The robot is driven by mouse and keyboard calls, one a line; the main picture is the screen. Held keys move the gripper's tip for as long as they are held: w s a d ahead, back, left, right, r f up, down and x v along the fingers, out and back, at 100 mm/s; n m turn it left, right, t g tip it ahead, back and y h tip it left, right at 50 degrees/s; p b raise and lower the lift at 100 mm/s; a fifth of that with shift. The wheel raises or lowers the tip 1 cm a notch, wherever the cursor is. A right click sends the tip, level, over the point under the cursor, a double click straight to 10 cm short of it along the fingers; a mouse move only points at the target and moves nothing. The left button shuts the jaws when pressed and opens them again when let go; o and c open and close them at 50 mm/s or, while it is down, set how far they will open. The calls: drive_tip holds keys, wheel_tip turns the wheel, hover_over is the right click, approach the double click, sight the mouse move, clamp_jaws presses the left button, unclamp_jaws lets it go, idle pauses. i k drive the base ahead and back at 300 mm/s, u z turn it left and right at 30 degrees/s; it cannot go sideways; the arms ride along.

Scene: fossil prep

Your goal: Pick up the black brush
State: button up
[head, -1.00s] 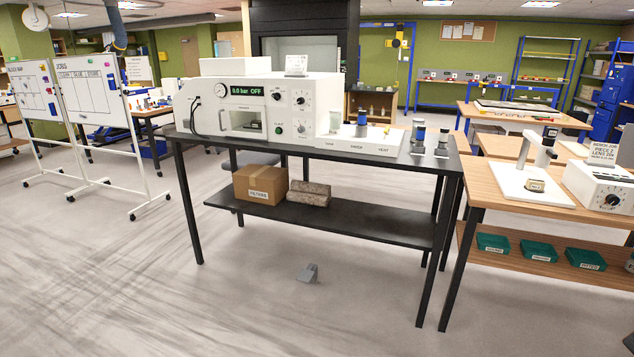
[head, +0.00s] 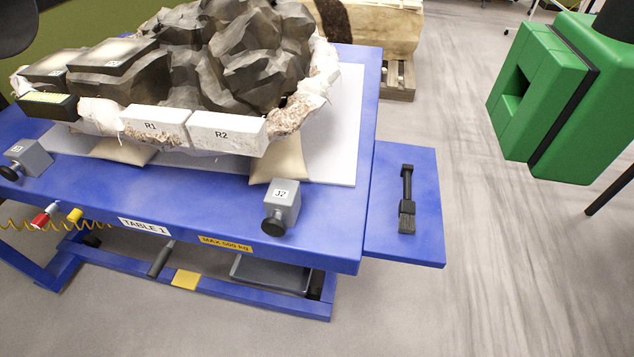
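The black brush (head: 407,198) lies on a small blue side shelf (head: 427,245) at the right end of the blue table (head: 345,235) in the head view. Its narrow handle points to the back and its wider bristle end to the front. Nothing covers the brush, and bare shelf surrounds it. I do not see my gripper in the head view.
A dark rock in a white jacket (head: 245,60) fills the back of the table. A grey block marked J2 (head: 283,198) stands at the front edge. A large green block-shaped body (head: 555,95) is at upper right. Floor right of the shelf is clear.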

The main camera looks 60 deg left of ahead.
sight(407, 207)
drive_tip(key=u, duration=2.25)
drive_tip(key=i, duration=1)
